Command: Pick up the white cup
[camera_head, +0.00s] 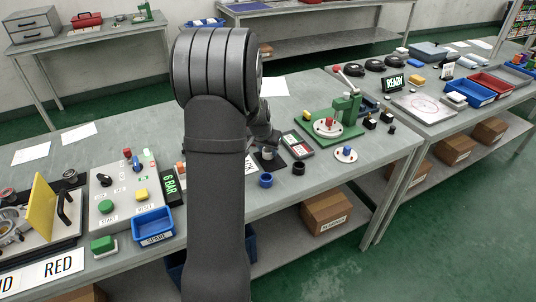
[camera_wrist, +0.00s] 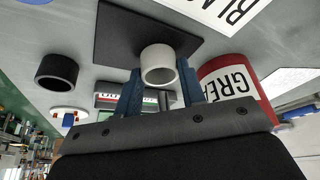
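The white cup (camera_wrist: 158,62) shows in the wrist view at the edge of a black mat (camera_wrist: 130,35), its round open mouth facing the camera. My gripper (camera_wrist: 160,80) has its two blue fingers on either side of the cup, with what looks like a narrow gap at each side. It is open around the cup, not visibly gripping it. In the head view my gripper (camera_head: 266,150) is low over the bench, partly hidden by my arm. I cannot make out the white cup clearly there.
A red can (camera_wrist: 228,85) stands close to the right finger. A display box (camera_head: 297,146) and green press (camera_head: 335,122) are to the right.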

